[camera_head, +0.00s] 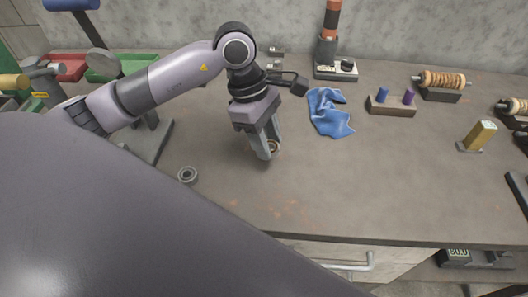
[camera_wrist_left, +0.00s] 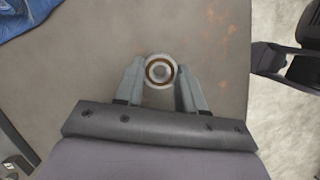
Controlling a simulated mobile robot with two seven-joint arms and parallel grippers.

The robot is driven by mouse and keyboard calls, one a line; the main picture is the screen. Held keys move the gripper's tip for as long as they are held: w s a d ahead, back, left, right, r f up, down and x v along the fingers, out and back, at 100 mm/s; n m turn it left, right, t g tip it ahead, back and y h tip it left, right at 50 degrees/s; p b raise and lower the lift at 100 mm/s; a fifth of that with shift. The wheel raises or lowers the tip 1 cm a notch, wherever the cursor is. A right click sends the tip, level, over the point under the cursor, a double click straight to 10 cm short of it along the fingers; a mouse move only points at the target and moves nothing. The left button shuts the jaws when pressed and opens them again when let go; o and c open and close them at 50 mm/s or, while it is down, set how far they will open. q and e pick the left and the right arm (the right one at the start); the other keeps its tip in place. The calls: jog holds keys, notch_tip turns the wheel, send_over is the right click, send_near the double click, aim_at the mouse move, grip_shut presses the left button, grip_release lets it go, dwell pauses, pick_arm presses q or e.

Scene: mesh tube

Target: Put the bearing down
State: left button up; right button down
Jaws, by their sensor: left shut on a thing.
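My left gripper (camera_head: 268,151) reaches down over the middle of the workbench (camera_head: 330,200). It is shut on a bearing (camera_head: 274,146), a small ring with a brownish inner band. In the left wrist view the bearing (camera_wrist_left: 160,71) sits between the two fingertips (camera_wrist_left: 161,88), seen face-on over the bench top. I cannot tell whether the bearing touches the bench. A second grey ring, like a bearing (camera_head: 187,175), lies flat on the bench to the left of the gripper. My right gripper is not in view.
A blue cloth (camera_head: 329,112) lies right of the gripper. Behind and right stand a block with blue and purple pegs (camera_head: 391,105), a coil on a stand (camera_head: 442,84) and a yellow block (camera_head: 478,136). Red and green bins (camera_head: 122,66) are back left. The front middle bench is clear.

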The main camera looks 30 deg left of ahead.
aim_at(267, 163)
pick_arm(q)
notch_tip(267, 163, down, 4)
jog(key=shift+d+r+b, duration=0.1)
jog(key=shift+b, duration=0.95)
jog(key=shift+f, duration=0.2)
jog(key=shift+r, duration=0.1)
jog(key=o, duration=1.1)
jog(key=shift+c, duration=0.2)
